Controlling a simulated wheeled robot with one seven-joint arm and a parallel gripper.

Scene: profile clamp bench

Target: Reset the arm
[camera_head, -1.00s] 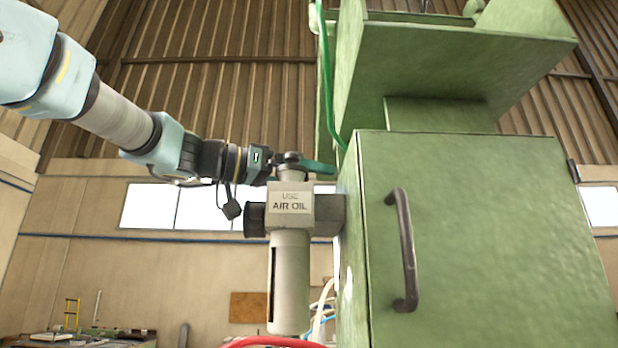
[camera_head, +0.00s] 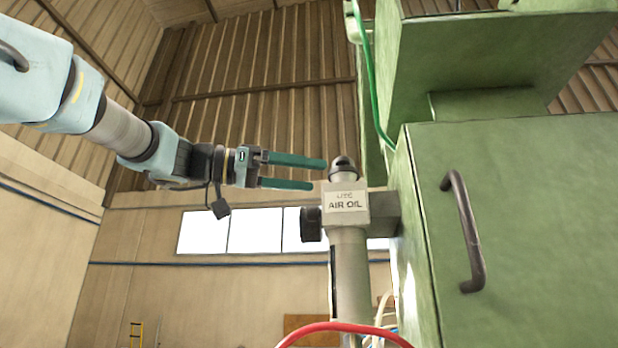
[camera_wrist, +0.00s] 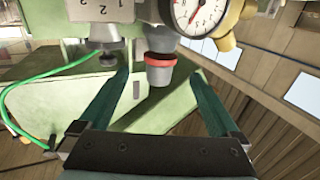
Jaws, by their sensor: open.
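My gripper (camera_head: 308,174) is open, with its two green fingers apart and nothing between them. In the head view it points right, and its fingertips are just left of the dark knob on top of the grey air-oil unit (camera_head: 347,260). In the wrist view the open fingers of my gripper (camera_wrist: 165,95) reach toward a green machine surface, with grey and red fittings (camera_wrist: 160,68) beyond and between them. I cannot tell from the wrist view how far away these fittings are.
A green cabinet (camera_head: 530,220) with a dark handle (camera_head: 466,235) fills the right side. A red hose (camera_head: 345,327) crosses low in front, and a green hose (camera_head: 370,85) hangs above. A round gauge (camera_wrist: 200,12) shows in the wrist view. The space left of the unit is clear.

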